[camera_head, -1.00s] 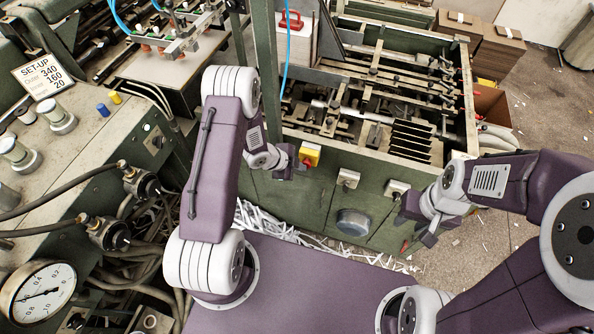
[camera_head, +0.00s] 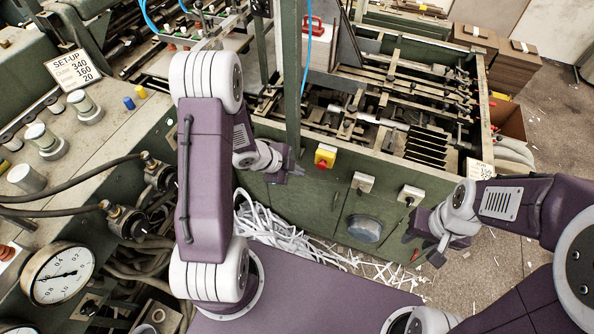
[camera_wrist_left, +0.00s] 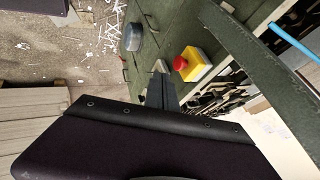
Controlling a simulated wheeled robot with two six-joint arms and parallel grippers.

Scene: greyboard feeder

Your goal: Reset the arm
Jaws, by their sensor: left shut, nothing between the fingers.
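My left arm rises from my purple base, bends at the elbow and reaches to the machine's green front panel. Its left gripper (camera_head: 290,168) is shut and empty, left of the red button on a yellow box (camera_head: 326,157). In the left wrist view, the dark gripper fingers (camera_wrist_left: 161,92) are together, with the same red button (camera_wrist_left: 180,63) beyond them. My right gripper (camera_head: 427,245) hangs low in front of the panel's right end; its jaw opening is too small to judge.
The feeder machine (camera_head: 385,120) with rails and bars stands ahead. A control bench with a pressure gauge (camera_head: 58,274) and hoses is close on the left. A green post (camera_head: 292,75) rises behind my left gripper. Paper scraps (camera_head: 275,232) litter the floor; open floor lies to the right.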

